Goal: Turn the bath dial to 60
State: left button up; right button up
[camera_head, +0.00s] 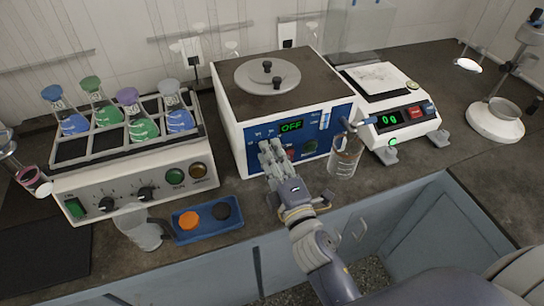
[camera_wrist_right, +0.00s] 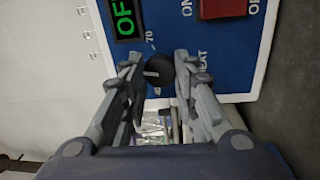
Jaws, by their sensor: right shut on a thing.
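The water bath (camera_head: 290,100) is a white box with a dark top, a round lid and a blue front panel. Its green display (camera_head: 291,126) reads OFF. My right gripper (camera_head: 270,150) is at the left part of this panel, its fingers hiding the dial in the head view. In the right wrist view, the dark round bath dial (camera_wrist_right: 158,70) sits between the fingertips of my right gripper (camera_wrist_right: 158,63), which is shut on it. A 70 mark shows beside the dial; its pointer is too dark to read. My left gripper is not in view.
A shaker (camera_head: 130,190) with several flasks stands left. A blue tray (camera_head: 200,219) with an orange and a black cap lies in front. A red switch (camera_wrist_right: 222,8) is near the fingers.

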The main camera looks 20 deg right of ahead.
jog(key=shift+m, duration=1.2)
jog(key=o, duration=1.1)
